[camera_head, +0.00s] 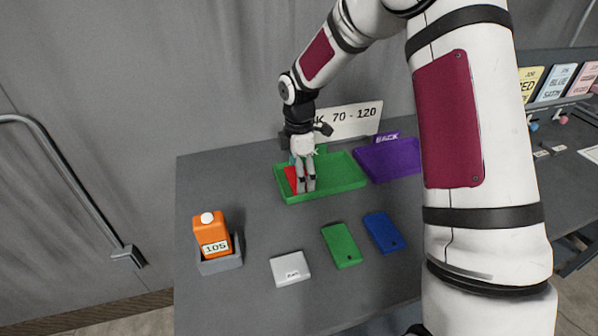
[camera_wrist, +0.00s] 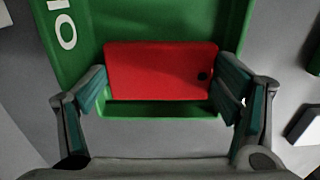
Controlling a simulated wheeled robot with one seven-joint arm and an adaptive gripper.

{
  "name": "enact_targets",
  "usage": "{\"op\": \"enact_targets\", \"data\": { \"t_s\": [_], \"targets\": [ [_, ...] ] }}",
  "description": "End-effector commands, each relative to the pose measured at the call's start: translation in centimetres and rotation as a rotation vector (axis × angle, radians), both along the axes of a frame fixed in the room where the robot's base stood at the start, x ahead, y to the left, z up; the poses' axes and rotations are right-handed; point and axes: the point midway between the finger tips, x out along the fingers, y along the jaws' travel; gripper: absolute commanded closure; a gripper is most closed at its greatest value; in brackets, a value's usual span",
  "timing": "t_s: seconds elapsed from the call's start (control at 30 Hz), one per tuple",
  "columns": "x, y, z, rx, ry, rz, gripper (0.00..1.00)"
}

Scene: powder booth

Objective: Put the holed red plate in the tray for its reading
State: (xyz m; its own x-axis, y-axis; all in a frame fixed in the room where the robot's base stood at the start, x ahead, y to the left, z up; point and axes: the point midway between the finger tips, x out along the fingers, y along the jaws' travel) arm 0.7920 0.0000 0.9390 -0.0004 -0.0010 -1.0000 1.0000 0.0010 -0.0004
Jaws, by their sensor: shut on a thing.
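The red plate (camera_head: 291,178) is at the left part of the green tray (camera_head: 347,180), within its outline. In the wrist view the red plate (camera_wrist: 155,72) spans between the two fingers, with a small dark hole near its right edge. My gripper (camera_head: 305,188) is shut on it and points down. The green tray (camera_wrist: 150,22) lies behind and below the plate in the wrist view. I cannot tell whether the plate touches the tray floor. An orange gauge (camera_head: 207,236) reading 105 stands in a grey holder. A sign (camera_head: 355,119) behind the green tray shows "70 - 120", its left end hidden.
A purple tray (camera_head: 392,160) marked BACK stands right of the green one, partly hidden by my arm. A white block (camera_head: 290,269), a green plate (camera_head: 341,246) and a blue plate (camera_head: 384,233) lie in front. Coloured cards (camera_head: 556,83) stand on another table at right.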

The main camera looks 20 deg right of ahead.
Motion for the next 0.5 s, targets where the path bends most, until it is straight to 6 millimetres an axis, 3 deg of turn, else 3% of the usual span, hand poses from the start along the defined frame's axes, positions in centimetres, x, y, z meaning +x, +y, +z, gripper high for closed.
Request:
{"op": "enact_targets", "data": {
  "t_s": [0.23, 0.27, 0.3, 0.5],
  "targets": [
    [0.04, 0.00, -0.34, 0.000, -0.001, 0.000, 0.51],
    [0.02, -0.01, -0.30, 0.000, 0.000, 0.000, 0.10],
    [0.02, -0.01, -0.28, 0.000, -0.001, 0.000, 0.01],
    [0.04, -0.01, -0.24, 0.000, -0.001, 0.000, 0.00]
  ]
}}
